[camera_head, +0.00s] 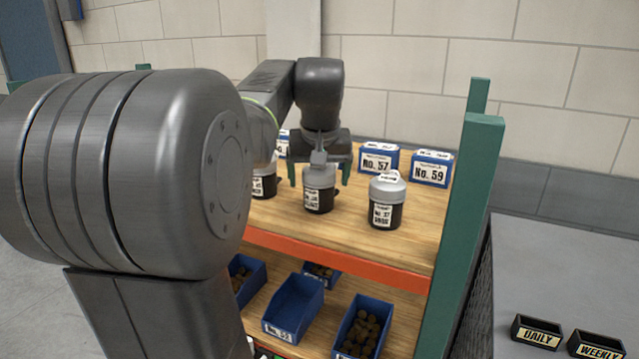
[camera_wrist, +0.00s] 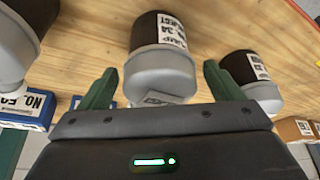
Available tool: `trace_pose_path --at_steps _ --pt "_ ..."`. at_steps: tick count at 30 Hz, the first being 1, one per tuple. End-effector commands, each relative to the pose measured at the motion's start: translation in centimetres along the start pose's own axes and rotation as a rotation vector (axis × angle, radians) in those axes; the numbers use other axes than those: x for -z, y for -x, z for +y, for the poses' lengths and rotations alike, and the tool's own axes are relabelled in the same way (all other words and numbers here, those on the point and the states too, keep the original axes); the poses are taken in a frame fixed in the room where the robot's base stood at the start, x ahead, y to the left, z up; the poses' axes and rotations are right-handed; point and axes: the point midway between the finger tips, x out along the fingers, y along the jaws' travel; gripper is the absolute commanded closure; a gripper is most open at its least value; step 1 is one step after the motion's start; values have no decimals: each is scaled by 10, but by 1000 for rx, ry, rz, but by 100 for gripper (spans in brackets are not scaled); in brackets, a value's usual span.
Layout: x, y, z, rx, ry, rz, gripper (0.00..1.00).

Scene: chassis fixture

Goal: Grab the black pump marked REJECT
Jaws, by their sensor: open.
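A black pump with a grey cap (camera_head: 319,200) stands upright on the wooden upper shelf, in the middle of three similar pumps. Its white label appears to read REJECT in the wrist view (camera_wrist: 160,38). My gripper (camera_head: 320,175) is at its cap, fingers pointing down. In the wrist view my open gripper (camera_wrist: 162,82) has one green finger on each side of the cap, with gaps visible. A second pump (camera_head: 386,205) stands to the right, and a third (camera_head: 264,182) to the left, partly hidden by my arm. Their labels are too small to read surely.
Blue bins No. 57 (camera_head: 378,161) and No. 59 (camera_head: 431,168) stand behind the pumps. A green shelf post (camera_head: 470,215) rises at the right. The lower shelf holds several blue bins, one apparently empty (camera_head: 294,308). DAILY (camera_head: 537,333) and WEEKLY (camera_head: 595,346) trays sit on a grey surface.

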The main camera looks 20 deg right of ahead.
Motion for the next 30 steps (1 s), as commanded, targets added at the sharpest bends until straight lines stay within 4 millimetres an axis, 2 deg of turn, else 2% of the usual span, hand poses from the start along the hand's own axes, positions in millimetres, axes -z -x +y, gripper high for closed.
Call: trace_pose_path --at_steps 4,11,14,21,22,30 --pt "0 -15 0 0 0 -2 14" --pt "0 -18 0 0 0 0 14" --pt "0 -17 0 0 0 0 30" --pt "0 -17 0 0 0 0 77" --pt "1 -16 0 -1 0 3 81" --pt "2 -14 0 -1 0 3 81"
